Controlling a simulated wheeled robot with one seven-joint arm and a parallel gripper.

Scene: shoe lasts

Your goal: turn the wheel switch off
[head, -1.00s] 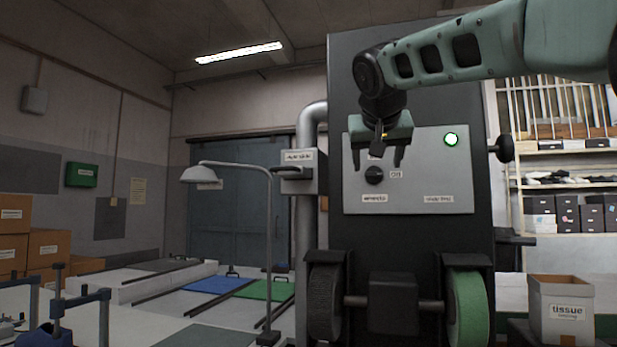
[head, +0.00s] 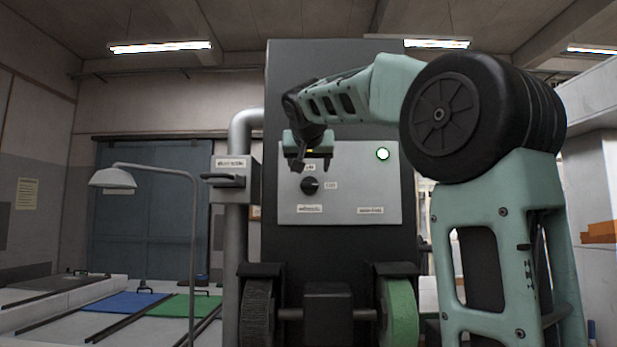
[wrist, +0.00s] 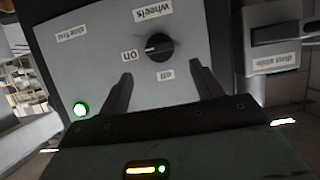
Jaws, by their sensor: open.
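The wheel switch (head: 310,186) is a round black knob on a light grey control panel (head: 352,190). In the wrist view the knob (wrist: 158,47) is seen upside down, its pale mark facing the "ON" label (wrist: 129,55). The "off" label (wrist: 167,74) is on the knob's gripper side. A green lamp (head: 382,154) on the panel is lit. My gripper (head: 309,161) is open and empty in front of the panel, slightly above the knob in the head view. Its fingers point toward the panel, one to each side of the knob, with no visible contact.
A dust slide handle (head: 224,181) on a grey pipe is left of the panel. A grey wheel (head: 257,312) and a green wheel (head: 398,312) are below it. A lamp (head: 112,178) stands further left. Space directly before the panel looks clear.

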